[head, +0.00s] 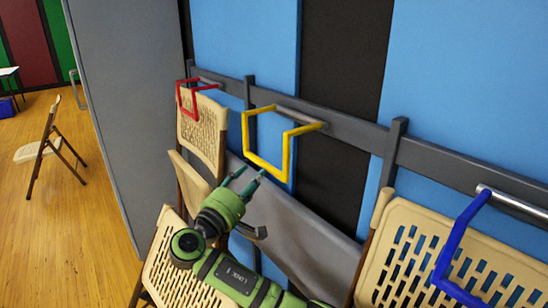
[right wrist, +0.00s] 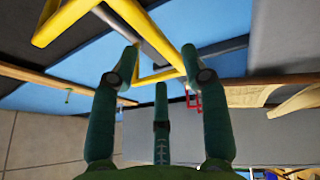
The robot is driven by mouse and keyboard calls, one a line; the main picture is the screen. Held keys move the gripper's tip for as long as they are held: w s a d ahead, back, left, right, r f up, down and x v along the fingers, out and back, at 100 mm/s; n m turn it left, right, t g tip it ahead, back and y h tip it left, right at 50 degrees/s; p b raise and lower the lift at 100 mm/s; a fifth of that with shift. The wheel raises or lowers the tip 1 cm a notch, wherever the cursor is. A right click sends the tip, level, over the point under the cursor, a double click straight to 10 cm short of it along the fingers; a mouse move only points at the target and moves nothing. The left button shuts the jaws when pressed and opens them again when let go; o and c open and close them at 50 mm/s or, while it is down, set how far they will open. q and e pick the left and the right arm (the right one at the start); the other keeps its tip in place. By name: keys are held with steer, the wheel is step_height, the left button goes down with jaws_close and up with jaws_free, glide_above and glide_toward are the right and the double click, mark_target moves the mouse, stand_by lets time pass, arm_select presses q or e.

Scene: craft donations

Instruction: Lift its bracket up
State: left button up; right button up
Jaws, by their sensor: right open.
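A yellow bracket (head: 268,163) hangs from a short metal rod on the dark wall rail, its open loop sloping down. It also shows in the right wrist view (right wrist: 75,14), beyond my fingers. My right gripper (head: 252,178) is open and empty, just below the lower bar of the yellow bracket in the head view. A red bracket (head: 181,101) is farther left and a blue bracket (head: 460,232) is nearer right. My left gripper is not in view.
The dark rail (head: 354,128) runs along a blue and black wall. Tan folding chairs (head: 390,270) and a grey panel (head: 300,220) stand below it. A grey partition (head: 125,100) is at left. Another folding chair (head: 48,148) stands on open wooden floor.

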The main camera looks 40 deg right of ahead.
mark_target(263, 165)
steer(key=p+x, duration=0.1)
steer(key=x, duration=0.4)
steer(key=shift+d+r, duration=0.2)
steer(key=shift+d, duration=0.05)
steer(key=shift+w+d, duration=0.1)
steer(key=shift+d, duration=0.35)
steer(key=shift+w, duration=0.1)
steer(key=c, duration=0.8)
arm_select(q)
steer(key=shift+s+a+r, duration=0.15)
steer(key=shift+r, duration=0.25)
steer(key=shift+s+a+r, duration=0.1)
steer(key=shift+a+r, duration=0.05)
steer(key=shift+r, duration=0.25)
arm_select(e)
jaws_close()
